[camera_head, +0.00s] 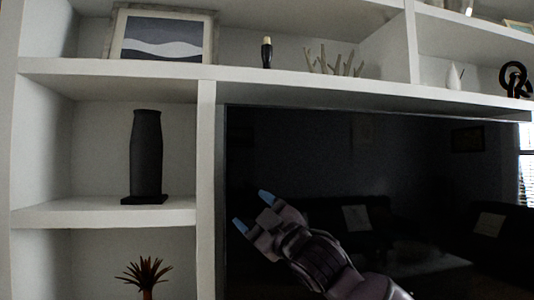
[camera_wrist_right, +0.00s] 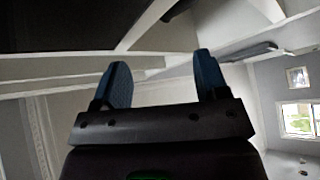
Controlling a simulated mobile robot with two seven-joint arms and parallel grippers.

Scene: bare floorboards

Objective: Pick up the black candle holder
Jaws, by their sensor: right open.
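A small dark upright piece with a cream top (camera_head: 267,52) stands on the upper shelf, and it looks like the black candle holder. A tall black column-shaped object on a square base (camera_head: 146,155) stands in the left cubby; I cannot rule out that it is the holder. My right gripper (camera_head: 253,211) is open and empty in front of the dark screen, below the small piece and right of the tall one. Its two blue fingers stand apart in the right wrist view (camera_wrist_right: 163,78), with neither object clearly visible there. My left gripper is not in view.
White shelving (camera_head: 205,150) surrounds a large dark television (camera_head: 330,150). The upper shelf holds a framed picture (camera_head: 162,37), a pale branching ornament (camera_head: 335,62), a small white vase (camera_head: 454,77) and a black knotted ornament (camera_head: 515,80). A rust-coloured plant (camera_head: 147,272) stands at lower left.

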